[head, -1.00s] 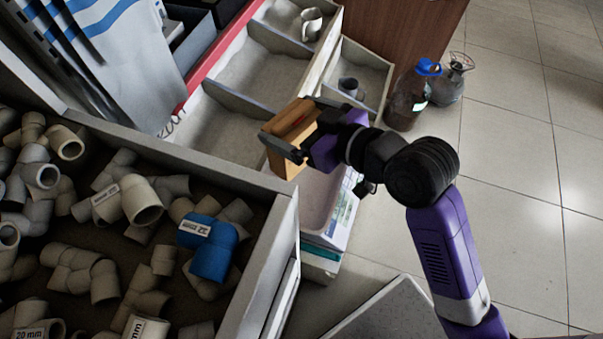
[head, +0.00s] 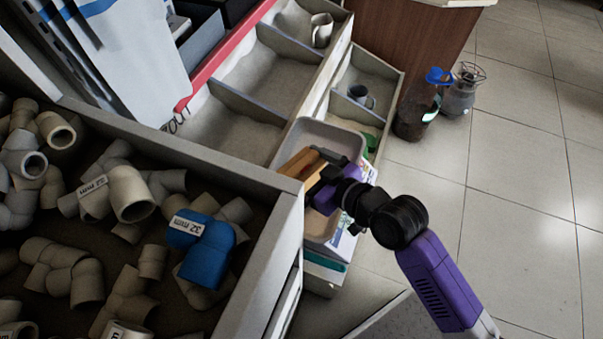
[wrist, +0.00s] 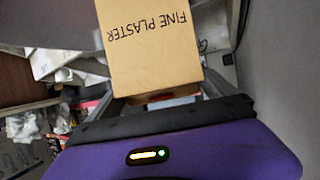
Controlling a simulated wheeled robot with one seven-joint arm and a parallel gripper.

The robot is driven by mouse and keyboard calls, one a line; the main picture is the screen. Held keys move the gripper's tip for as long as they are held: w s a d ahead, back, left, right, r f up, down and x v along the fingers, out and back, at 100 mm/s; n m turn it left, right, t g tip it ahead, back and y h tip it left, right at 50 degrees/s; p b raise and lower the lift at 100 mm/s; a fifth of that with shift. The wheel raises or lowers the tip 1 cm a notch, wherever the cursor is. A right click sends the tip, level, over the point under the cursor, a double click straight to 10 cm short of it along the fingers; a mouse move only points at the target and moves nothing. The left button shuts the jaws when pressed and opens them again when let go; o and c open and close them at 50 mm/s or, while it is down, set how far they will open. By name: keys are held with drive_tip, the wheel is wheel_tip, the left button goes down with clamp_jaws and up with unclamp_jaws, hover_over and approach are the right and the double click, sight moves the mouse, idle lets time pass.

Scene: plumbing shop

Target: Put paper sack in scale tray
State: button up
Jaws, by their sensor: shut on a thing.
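The paper sack (head: 296,166) is tan; in the wrist view the sack (wrist: 150,48) reads "FINE PLASTER". My gripper (head: 317,170) is shut on it, and its fingers are partly hidden. In the head view the sack overlaps the left part of the pale scale tray (head: 336,136). I cannot tell whether it touches the tray. The tray sits on a scale with a white printed front (head: 343,246), right of the fittings bin. My gripper and the sack hide the tray's middle.
The large bin wall (head: 210,163) stands close left of the sack, with grey fittings and a blue elbow (head: 206,252) inside. A brown bottle (head: 415,112) and a gas burner (head: 460,92) stand right. Open floor lies at right.

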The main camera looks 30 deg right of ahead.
drive_tip(key=shift+f, duration=1.35)
drive_tip(key=shift+f+b, duration=0.1)
drive_tip(key=shift+b, duration=0.2)
drive_tip(key=shift+f, duration=0.1)
drive_tip(key=o, duration=1.7)
